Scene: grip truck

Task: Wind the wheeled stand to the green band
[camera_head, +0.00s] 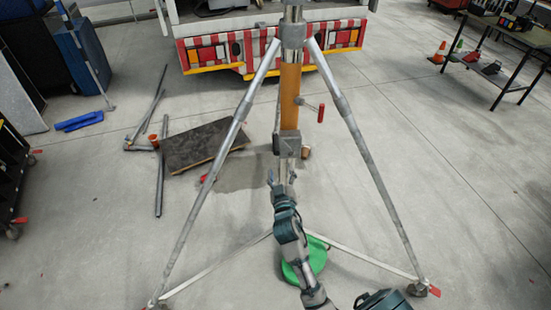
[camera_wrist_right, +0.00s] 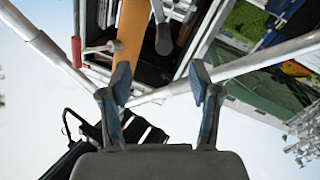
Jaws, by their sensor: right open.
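The wheeled stand (camera_head: 350,107) is a grey metal tripod, upright in the middle of the head view. Its column has an orange section (camera_head: 290,85), also in the right wrist view (camera_wrist_right: 131,25). A crank with a red grip (camera_head: 321,113) sticks out on the column's right side; its red grip shows at upper left in the right wrist view (camera_wrist_right: 76,51). No green band is clearly visible on the column. My right gripper (camera_head: 281,178) is open and empty, below the crank and near the column; its spread fingers show in the right wrist view (camera_wrist_right: 160,84). My left gripper is out of view.
A green round object (camera_head: 290,272) lies low between the legs, partly behind my arm. A dark board (camera_head: 203,143) and metal tubes (camera_head: 160,180) lie left of the stand. A red-and-white striped truck (camera_head: 220,52) stands behind.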

